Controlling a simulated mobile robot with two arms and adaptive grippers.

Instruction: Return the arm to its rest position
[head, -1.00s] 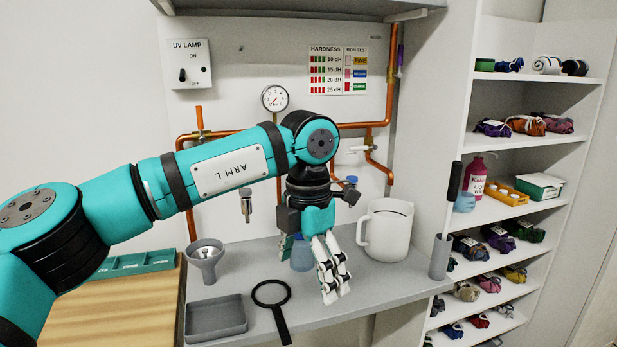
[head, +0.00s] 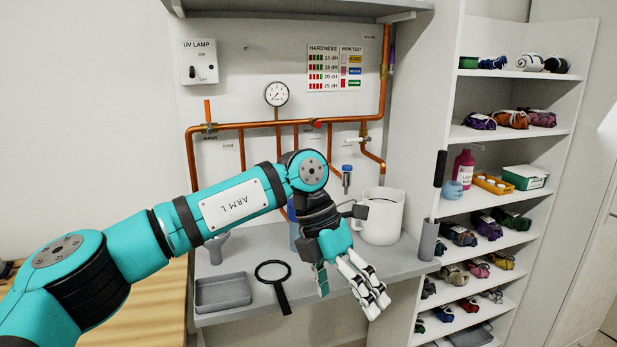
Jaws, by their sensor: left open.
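My left arm (head: 235,204), marked "ARM L", comes in from the left and reaches out across the grey counter. My left gripper (head: 346,294) hangs at the arm's end, pointing down and to the right, over the counter's front edge. Its fingers are apart and I see nothing held between them. A blue vessel (head: 293,236) stands on the counter, mostly hidden behind the arm and wrist. My right gripper is not in view.
A white jug (head: 384,218) stands close behind the gripper. A grey tray (head: 222,292) and a black magnifier (head: 273,270) lie on the counter (head: 255,243). A grey funnel (head: 216,246) is partly hidden by the arm. Shelves (head: 520,205) stand at right; copper pipes (head: 240,125) line the wall.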

